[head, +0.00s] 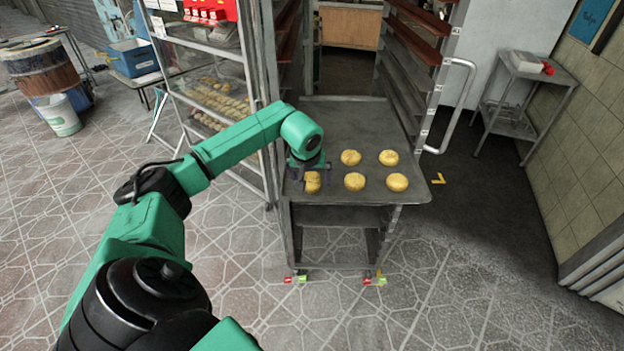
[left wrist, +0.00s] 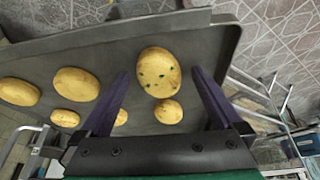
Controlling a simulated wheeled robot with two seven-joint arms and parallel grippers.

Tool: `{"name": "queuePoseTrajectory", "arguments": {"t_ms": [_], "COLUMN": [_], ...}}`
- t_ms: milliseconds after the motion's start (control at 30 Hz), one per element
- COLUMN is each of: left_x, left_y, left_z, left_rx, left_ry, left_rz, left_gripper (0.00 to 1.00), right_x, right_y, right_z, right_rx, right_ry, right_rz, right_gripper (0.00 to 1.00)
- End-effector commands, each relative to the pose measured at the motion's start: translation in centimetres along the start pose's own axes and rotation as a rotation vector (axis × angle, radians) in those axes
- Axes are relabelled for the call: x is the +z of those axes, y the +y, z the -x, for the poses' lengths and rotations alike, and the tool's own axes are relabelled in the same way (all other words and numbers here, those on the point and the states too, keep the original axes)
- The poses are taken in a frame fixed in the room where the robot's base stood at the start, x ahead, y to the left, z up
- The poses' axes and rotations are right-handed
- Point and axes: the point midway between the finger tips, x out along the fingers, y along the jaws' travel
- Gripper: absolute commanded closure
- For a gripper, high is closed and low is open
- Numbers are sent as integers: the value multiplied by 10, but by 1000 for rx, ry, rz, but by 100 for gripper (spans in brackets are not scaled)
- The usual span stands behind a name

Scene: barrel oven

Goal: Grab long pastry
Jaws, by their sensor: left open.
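My left gripper (head: 308,171) is open above the front left corner of a dark metal tray (head: 323,127). In the left wrist view, a yellow-brown, slightly oval pastry with green specks (left wrist: 158,72) shows between the two open fingers. This front left pastry is partly covered by the gripper in the head view (head: 313,184). I cannot tell whether the fingers touch it. Several other rounded pastries lie on the tray, including the front middle one (head: 354,181), the front right one (head: 397,182) and a rear one (head: 388,157). None looks clearly long. My right gripper is out of view.
The tray sits in a metal rack with side rails (head: 408,85). A glass display case (head: 215,95) with pastries stands to the left. A small metal side table (head: 520,90) stands at the right. The tiled floor in front is clear.

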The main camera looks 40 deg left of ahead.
Motion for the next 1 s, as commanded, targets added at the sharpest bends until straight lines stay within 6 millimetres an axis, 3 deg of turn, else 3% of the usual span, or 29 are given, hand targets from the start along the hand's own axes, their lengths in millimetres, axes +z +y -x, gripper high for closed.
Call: {"name": "queuePoseTrajectory", "arguments": {"t_ms": [33, 267, 667, 767, 1000], "left_x": [0, 0, -5, -13, -48], "left_y": [0, 0, 1, 2, 7], "left_z": [0, 0, 11, 28, 115], "left_rx": [0, 1, 3, 4, 8], "left_ry": [0, 0, 3, 7, 7], "left_rz": [0, 0, 1, 1, 4], "left_gripper": [0, 88, 90, 90, 90], "right_x": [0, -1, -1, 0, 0], "right_y": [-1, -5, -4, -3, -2], "right_z": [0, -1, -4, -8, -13], "right_rx": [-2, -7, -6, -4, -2], "right_ry": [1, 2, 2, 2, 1], "right_rz": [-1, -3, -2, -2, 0], "right_gripper": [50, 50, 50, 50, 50]}}
